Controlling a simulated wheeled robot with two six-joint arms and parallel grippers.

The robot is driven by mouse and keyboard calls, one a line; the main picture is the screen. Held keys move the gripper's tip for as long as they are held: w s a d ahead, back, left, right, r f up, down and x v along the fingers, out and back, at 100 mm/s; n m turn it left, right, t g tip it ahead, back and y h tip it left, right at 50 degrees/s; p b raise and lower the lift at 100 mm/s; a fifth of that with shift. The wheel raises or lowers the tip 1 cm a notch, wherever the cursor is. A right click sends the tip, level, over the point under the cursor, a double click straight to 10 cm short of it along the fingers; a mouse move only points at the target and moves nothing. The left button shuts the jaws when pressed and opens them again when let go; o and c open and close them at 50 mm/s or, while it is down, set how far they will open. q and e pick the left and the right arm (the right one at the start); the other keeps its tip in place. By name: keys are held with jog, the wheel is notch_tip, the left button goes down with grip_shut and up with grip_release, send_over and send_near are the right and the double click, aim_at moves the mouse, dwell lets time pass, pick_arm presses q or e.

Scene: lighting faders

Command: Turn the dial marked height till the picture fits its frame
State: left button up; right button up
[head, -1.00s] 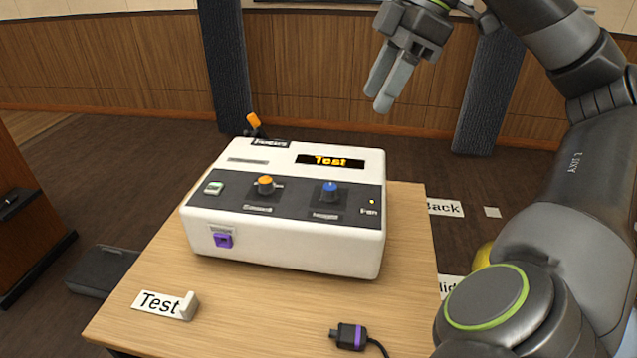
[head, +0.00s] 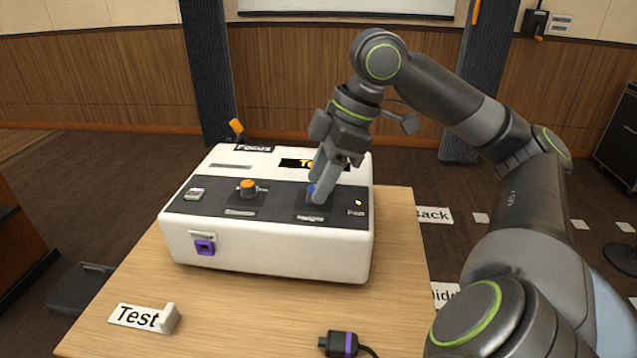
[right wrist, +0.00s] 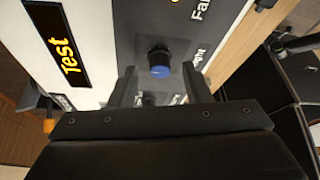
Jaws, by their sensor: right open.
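The height dial is a blue-capped knob (head: 311,188) on the dark front panel of a white console (head: 270,262); in the head view my right gripper (head: 322,192) largely covers it. In the right wrist view the knob (right wrist: 160,62) lies ahead of the two spread fingers (right wrist: 160,80), roughly midway between them. The end of its label, "ight", shows beside it. My right gripper is open and points down at the knob; I cannot tell whether it touches. Only the lower part of a pale screen (head: 345,10) shows on the far wall, with no picture visible on it. My left gripper is out of view.
An orange-tipped focus lever (head: 236,126) stands behind. A purple socket (head: 205,247) is in the console's front. A "Test" card (head: 138,317) and a cabled plug (head: 338,344) lie on the table.

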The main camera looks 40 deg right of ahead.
jog(key=shift+w+a+f, duration=0.15)
jog(key=shift+a+f, duration=0.05)
jog(key=shift+f, duration=0.3)
grip_shut()
